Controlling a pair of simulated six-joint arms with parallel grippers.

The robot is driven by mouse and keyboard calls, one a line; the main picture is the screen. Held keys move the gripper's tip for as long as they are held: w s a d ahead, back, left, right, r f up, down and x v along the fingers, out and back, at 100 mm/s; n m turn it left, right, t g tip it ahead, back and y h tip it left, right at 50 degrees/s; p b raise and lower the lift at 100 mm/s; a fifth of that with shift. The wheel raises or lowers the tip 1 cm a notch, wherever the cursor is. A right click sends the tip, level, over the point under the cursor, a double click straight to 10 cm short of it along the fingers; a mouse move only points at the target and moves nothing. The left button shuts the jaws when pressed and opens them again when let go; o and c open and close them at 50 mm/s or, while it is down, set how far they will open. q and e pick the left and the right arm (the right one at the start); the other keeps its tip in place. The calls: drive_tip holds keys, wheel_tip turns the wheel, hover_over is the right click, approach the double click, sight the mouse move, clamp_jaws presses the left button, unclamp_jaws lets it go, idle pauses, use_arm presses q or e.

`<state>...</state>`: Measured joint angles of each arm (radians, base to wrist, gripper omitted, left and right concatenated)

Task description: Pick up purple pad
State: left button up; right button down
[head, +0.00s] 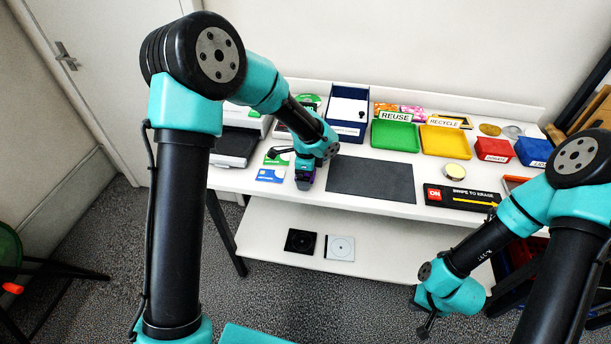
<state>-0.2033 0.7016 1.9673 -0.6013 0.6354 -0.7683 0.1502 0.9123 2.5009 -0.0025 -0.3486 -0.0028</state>
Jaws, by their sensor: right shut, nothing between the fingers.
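A small dark purple patch (305,173) shows at the tip of my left gripper (304,181), over the white table just left of the dark grey mat (372,179). It may be the purple pad, but it is too small and too covered to be sure. I cannot tell whether the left fingers are closed on it. My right gripper (423,320) is shut and empty. It hangs low in front of the table, at the lower right, away from the tabletop things.
A green REUSE tray (395,137), a yellow RECYCLE tray (445,143) and a blue box (348,112) stand behind the mat. A SWIPE TO ERASE box (461,198) lies right of it. Two discs' cases (339,248) lie on the lower shelf.

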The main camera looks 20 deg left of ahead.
use_arm(q)
drive_tip(key=c, duration=1.1)
drive_tip(key=shift+r, duration=0.2)
wheel_tip(320, 180, up, 2)
drive_tip(key=shift+r, duration=0.1)
drive_tip(key=shift+s+d+r, duration=0.1)
drive_tip(key=shift+s+r, duration=0.25)
drive_tip(key=shift+r, duration=0.25)
drive_tip(key=s+d, duration=0.1)
drive_tip(key=s, duration=0.4)
drive_tip(key=s+d+r, duration=0.1)
drive_tip(key=s, duration=0.3)
drive_tip(key=s+d, duration=0.2)
drive_tip(key=s, duration=0.3)
drive_tip(key=shift+s+r, duration=0.15)
drive_tip(key=shift+s, duration=0.2)
